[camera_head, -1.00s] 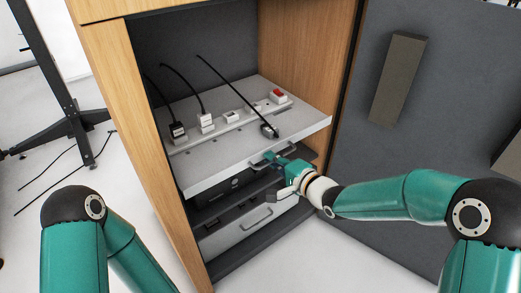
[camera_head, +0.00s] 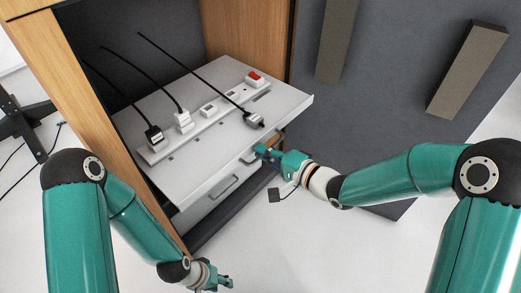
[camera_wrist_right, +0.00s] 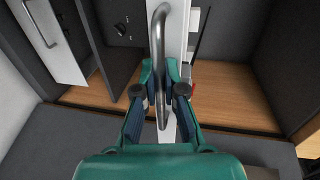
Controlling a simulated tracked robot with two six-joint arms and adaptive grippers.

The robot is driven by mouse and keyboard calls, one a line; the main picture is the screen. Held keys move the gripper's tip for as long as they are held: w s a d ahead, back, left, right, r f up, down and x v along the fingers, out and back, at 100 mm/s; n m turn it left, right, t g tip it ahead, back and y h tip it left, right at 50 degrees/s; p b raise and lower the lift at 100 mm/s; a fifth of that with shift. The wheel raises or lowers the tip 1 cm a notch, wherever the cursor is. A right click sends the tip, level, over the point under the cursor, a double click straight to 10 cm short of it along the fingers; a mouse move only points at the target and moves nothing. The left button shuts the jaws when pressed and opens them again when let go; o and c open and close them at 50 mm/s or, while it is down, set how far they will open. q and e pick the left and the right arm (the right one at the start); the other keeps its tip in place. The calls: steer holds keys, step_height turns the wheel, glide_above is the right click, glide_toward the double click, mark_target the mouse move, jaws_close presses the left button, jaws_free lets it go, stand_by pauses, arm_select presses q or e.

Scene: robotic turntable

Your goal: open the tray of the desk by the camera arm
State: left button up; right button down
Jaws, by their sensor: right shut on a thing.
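The tray (camera_head: 190,180) is a light grey pull-out shelf in the wooden desk cabinet, standing well out of its opening. A power strip (camera_head: 208,122) with plugs lies on it. My right gripper (camera_head: 263,151) is at the tray's front edge, shut on its metal handle. In the right wrist view the handle (camera_wrist_right: 160,35) runs between the two fingers (camera_wrist_right: 166,82). My left gripper (camera_head: 225,282) hangs low at the bottom edge of the head view, away from the tray; its fingers are too small to judge.
A lower white drawer with its own handle (camera_head: 222,187) sits under the tray. Black cables run from the plugs to the back.

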steer(key=shift+d+f, duration=0.15)
steer(key=c, duration=1.5)
jaws_free()
steer(key=shift+w, duration=0.1)
steer(key=v, duration=1.2)
steer(key=shift+f, duration=0.15)
